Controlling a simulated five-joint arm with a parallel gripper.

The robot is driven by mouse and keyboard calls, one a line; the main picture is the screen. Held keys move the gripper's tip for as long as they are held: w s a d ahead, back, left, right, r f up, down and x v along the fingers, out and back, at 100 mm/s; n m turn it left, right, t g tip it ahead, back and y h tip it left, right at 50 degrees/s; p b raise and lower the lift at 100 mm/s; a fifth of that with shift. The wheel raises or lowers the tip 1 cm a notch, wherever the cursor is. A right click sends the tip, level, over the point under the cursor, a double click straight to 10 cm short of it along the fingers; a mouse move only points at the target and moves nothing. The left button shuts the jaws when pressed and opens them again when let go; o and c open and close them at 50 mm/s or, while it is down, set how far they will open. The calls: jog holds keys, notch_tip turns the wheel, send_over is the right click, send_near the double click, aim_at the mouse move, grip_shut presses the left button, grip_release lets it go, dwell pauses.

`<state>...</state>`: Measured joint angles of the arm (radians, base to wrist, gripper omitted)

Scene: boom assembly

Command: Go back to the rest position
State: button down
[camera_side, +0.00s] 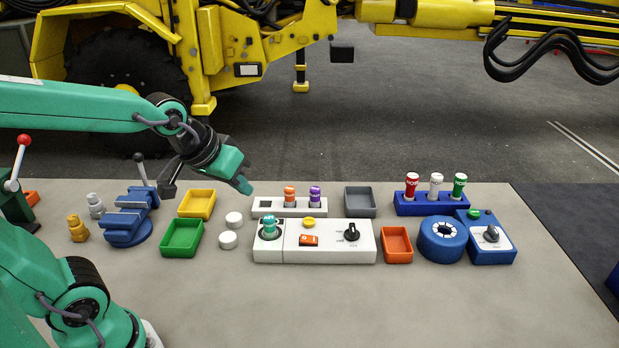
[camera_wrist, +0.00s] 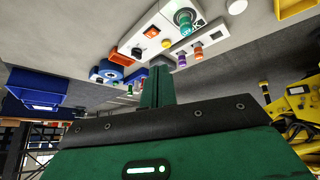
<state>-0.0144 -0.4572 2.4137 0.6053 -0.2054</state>
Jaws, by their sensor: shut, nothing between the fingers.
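My gripper (camera_side: 246,184) is in the air above the back part of the table in the side view, to the right of the yellow tray and left of the white rack. Its green fingers point down and to the right. In the wrist view the fingers of my gripper (camera_wrist: 158,85) are together and hold nothing. My teal arm comes in from the left edge of the side view.
Below stand a yellow tray (camera_side: 197,204), a green tray (camera_side: 182,238), white discs (camera_side: 228,239), a white rack (camera_side: 264,207) and a white control box (camera_side: 345,253). A blue vise (camera_side: 128,218) is at left. The table's front right (camera_side: 450,305) is clear.

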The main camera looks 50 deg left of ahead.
jog(key=s+r+m+g, duration=0.1)
jog(key=s+m, duration=0.1)
jog(key=s, duration=0.7)
jog(key=shift+d+m, duration=0.2)
jog(key=shift+m, duration=0.1)
jog(key=c, duration=2.1)
grip_release()
jog(key=shift+w, duration=0.1)
jog(key=o, duration=0.7)
jog(key=shift+w+r, duration=0.1)
jog(key=o, duration=0.7)
jog(key=shift+w+a+r, duration=0.15)
jog(key=shift+w+r, duration=0.1)
jog(key=shift+w, duration=0.25)
jog(key=o, duration=0.7)
jog(key=shift+w+a+r+m+g, duration=0.2)
jog(key=shift+w+m, duration=0.15)
jog(key=shift+w, duration=0.15)
jog(key=shift+w+a+r+m+g, duration=0.1)
jog(key=shift+w+r+m+g, duration=0.1)
jog(key=shift+w+m, duration=0.25)
jog(key=w+a+f+m+g, duration=0.2)
jog(key=w+a+m, duration=0.1)
jog(key=w, duration=0.6)
jog(key=w+a+f+m+g, duration=0.2)
jog(key=w+a+m, duration=0.2)
jog(key=w, duration=0.6)
jog(key=shift+w+a+f+g, duration=0.2)
jog(key=shift+a+g, duration=0.2)
jog(key=shift+a, duration=0.75)
